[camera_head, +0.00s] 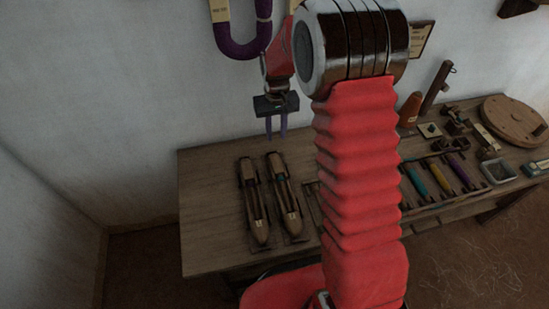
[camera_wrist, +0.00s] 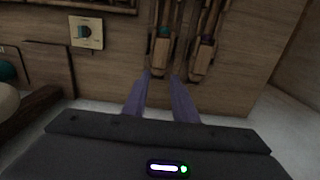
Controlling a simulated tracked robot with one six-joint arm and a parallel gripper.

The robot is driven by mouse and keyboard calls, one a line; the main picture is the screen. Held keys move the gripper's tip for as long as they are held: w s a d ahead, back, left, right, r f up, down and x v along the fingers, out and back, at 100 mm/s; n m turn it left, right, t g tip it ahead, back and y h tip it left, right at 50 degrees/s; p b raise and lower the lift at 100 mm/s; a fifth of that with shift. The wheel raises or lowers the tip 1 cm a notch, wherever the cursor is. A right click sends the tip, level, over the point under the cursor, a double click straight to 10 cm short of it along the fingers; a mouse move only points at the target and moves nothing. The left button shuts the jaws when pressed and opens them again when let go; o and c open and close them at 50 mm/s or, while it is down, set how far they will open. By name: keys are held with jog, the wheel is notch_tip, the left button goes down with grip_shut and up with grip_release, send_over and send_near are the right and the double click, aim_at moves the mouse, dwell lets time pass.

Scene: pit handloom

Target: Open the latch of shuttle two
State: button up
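Two brown wooden shuttles lie side by side on the table: the left shuttle (camera_head: 254,202) and the right shuttle (camera_head: 286,195) in the head view. I cannot read which is shuttle two. The wrist view shows one shuttle end with a teal piece (camera_wrist: 162,46) and another with a dark purple piece (camera_wrist: 207,42). My gripper (camera_head: 276,134) hangs above the table's back edge, behind the right shuttle. In the wrist view its two purple fingers (camera_wrist: 161,77) are apart and empty, pointing towards the teal-piece shuttle. Latch details are too small to tell.
Right of my arm, a rack holds teal, yellow and purple bobbins (camera_head: 440,178). A round wooden disc (camera_head: 515,120) and a grey tray (camera_head: 497,171) lie farther right. A purple hank (camera_head: 240,40) hangs on the wall. The table's left end (camera_head: 208,215) is clear.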

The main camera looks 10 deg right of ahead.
aim_at(276, 161)
jog(key=shift+f, duration=0.2)
notch_tip(276, 161, down, 14)
jog(key=shift+r, duration=0.15)
dwell(0.8)
jog(key=shift+c, duration=0.3)
grip_shut()
